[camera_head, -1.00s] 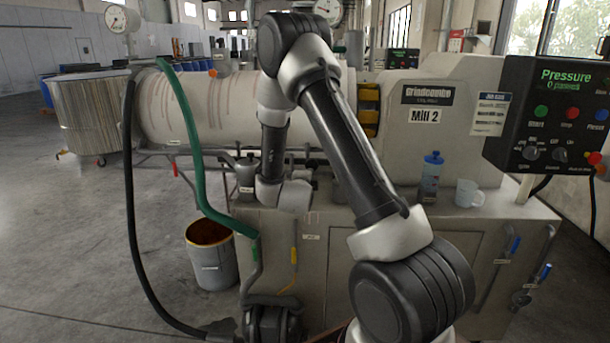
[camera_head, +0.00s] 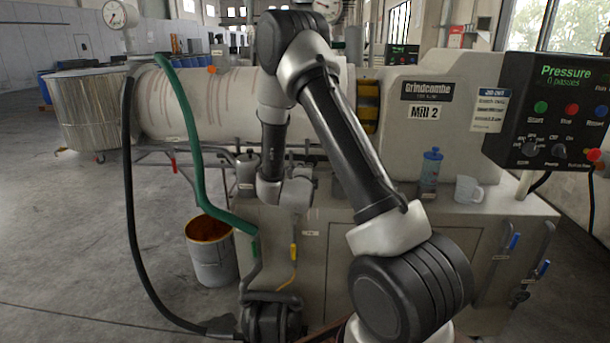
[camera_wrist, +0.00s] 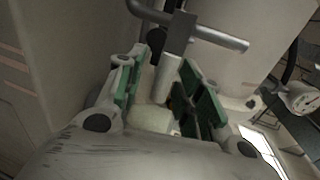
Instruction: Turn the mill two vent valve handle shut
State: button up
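In the wrist view a grey metal valve part with a bar-shaped handle (camera_wrist: 218,38) stands at the top, just beyond my fingertips. I cannot tell for certain that it is the mill two vent valve. My gripper (camera_wrist: 163,62) has green-padded fingers spread apart. A grey stem below the bar shows between them in the picture, and I cannot tell whether they touch it. In the head view the mill's pale body carries a "Mill 2" label (camera_head: 424,112). My arm hides part of the mill, and my fingers do not show clearly there.
A control panel (camera_head: 553,112) is at right. A green hose (camera_head: 191,130) and black hose (camera_head: 128,200) hang at left. A bucket (camera_head: 211,262) stands on the floor.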

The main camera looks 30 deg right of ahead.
jog(key=v, duration=1.2)
dwell(0.3)
